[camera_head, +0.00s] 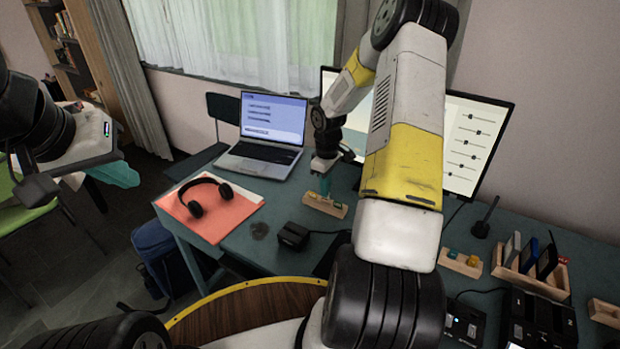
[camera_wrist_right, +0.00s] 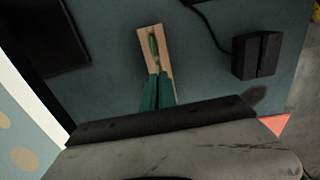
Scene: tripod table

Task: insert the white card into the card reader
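The card reader looks to be the black slotted box (camera_head: 293,236) on the teal desk; it also shows in the right wrist view (camera_wrist_right: 257,55). My right gripper (camera_head: 324,184) points down at a small wooden block (camera_head: 320,204) left of the monitor. In the right wrist view its teal fingers (camera_wrist_right: 158,90) are close together over the block (camera_wrist_right: 152,32), near a green piece; no white card shows between them. A pale card (camera_head: 512,248) stands in the wooden rack at right; I cannot tell if it is the white card. My left gripper (camera_head: 118,174) is at far left, away from the desk.
A laptop (camera_head: 267,132), headphones (camera_head: 207,196) on an orange folder and a monitor (camera_head: 478,140) stand on the desk. The rack (camera_head: 530,277) holds several cards. Another small wooden block (camera_head: 460,264) and black devices (camera_head: 540,322) lie at right.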

